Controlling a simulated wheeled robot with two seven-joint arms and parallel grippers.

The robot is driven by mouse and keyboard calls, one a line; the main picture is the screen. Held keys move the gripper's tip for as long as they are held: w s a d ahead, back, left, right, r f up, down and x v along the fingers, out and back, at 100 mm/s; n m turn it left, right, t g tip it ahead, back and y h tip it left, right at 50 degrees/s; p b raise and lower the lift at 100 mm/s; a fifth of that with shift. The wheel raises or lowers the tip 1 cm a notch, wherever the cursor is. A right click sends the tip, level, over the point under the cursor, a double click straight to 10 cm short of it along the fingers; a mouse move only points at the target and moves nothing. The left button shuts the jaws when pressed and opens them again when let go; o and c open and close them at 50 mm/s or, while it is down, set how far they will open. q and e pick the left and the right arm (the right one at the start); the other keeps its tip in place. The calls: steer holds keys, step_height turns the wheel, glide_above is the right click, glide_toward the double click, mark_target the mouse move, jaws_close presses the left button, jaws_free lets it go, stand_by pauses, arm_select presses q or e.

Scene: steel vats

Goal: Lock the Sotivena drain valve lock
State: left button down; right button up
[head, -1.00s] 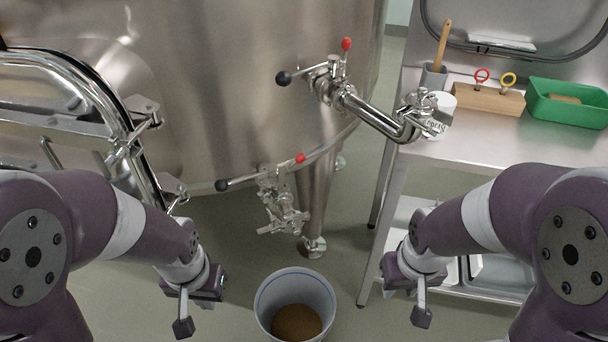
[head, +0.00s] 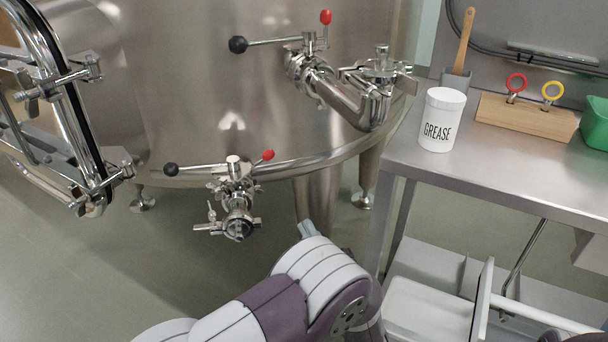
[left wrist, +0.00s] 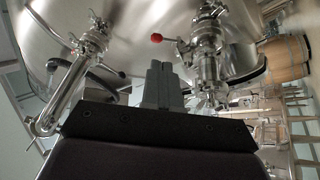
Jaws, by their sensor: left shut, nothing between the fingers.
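The lower valve (head: 236,186) sits under the rim of the steel vat (head: 200,80). Its lever has a black knob (head: 171,169) pointing left, and a short red-tipped lock lever (head: 267,155) points up to the right. No name label shows on it. In the left wrist view the valve (left wrist: 207,45) is at upper right, with the red ball (left wrist: 156,38) left of it. My left gripper (head: 307,228) is shut and empty, right of the valve and apart from it. Its closed fingers also show in the left wrist view (left wrist: 163,85). My right gripper is out of view.
A second valve (head: 308,60), also with black and red knobs, and its bent outlet pipe (head: 355,100) stick out above and right. A steel table (head: 480,180) at right holds a grease jar (head: 442,120) and wooden block (head: 525,115).

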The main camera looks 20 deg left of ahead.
arm_select(q)
steer(key=shift+s+r+n+y, duration=0.25)
steer(key=shift+r+n+y, duration=0.05)
steer(key=shift+r, duration=0.1)
steer(key=b, duration=0.3)
glide_toward(263, 159)
steer(key=w+d+x, duration=0.1)
steer(key=x, duration=0.5)
steer(key=shift+w+a, duration=0.1)
steer(key=shift+a, duration=0.2)
